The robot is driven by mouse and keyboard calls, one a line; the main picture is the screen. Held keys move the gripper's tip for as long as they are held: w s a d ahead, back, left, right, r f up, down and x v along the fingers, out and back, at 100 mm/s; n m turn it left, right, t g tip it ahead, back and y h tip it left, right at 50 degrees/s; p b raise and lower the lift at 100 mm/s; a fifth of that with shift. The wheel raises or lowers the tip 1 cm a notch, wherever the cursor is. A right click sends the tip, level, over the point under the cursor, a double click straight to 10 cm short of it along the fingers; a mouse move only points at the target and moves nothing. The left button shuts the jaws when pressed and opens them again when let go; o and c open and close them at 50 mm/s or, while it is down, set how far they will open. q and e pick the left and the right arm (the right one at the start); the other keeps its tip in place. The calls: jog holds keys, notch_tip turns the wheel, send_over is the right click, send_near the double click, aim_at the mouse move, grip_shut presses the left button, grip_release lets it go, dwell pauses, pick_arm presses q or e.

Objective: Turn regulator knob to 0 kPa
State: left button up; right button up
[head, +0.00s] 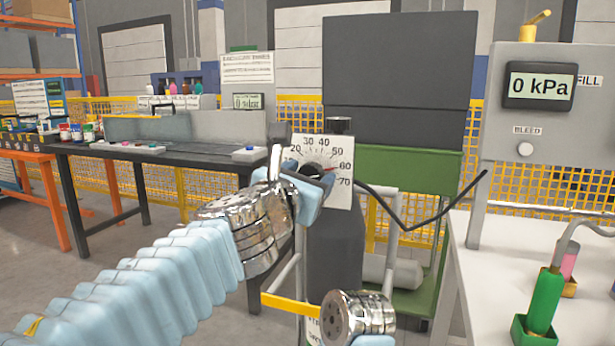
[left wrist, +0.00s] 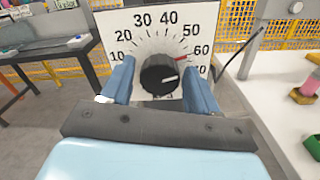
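The regulator dial (left wrist: 112,28) is a white plate with numbers from 10 to 70 and a red mark near 60. Its black knob (left wrist: 158,73) has a white pointer line aimed right, below the 60 mark. In the head view the dial plate (head: 340,190) stands mid-picture, with the knob (head: 311,168) partly hidden by my gripper. My left gripper (left wrist: 158,82) is open, one blue finger on each side of the knob, with gaps visible. A digital display (head: 540,86) reads 0 kPa. My right gripper is not visible; only part of that arm shows at the bottom.
A grey panel with a white BLEED button (head: 525,149) stands at right. Green and pink bottles stand on the white table (head: 470,270). A dark workbench (head: 160,155) is at left. A black cable (head: 405,225) hangs between dial and panel.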

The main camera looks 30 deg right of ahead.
pick_arm(q)
jog(key=c, duration=0.8)
jog(key=shift+n, duration=0.3)
jog(key=shift+f+n+b, duration=0.2)
jog(key=shift+n+b, duration=2.35)
jog(key=shift+n, duration=6.2)
jog(key=shift+f+n+b, duration=0.15)
jog(key=shift+n+b, duration=2.4)
jog(key=shift+n, duration=6.2)
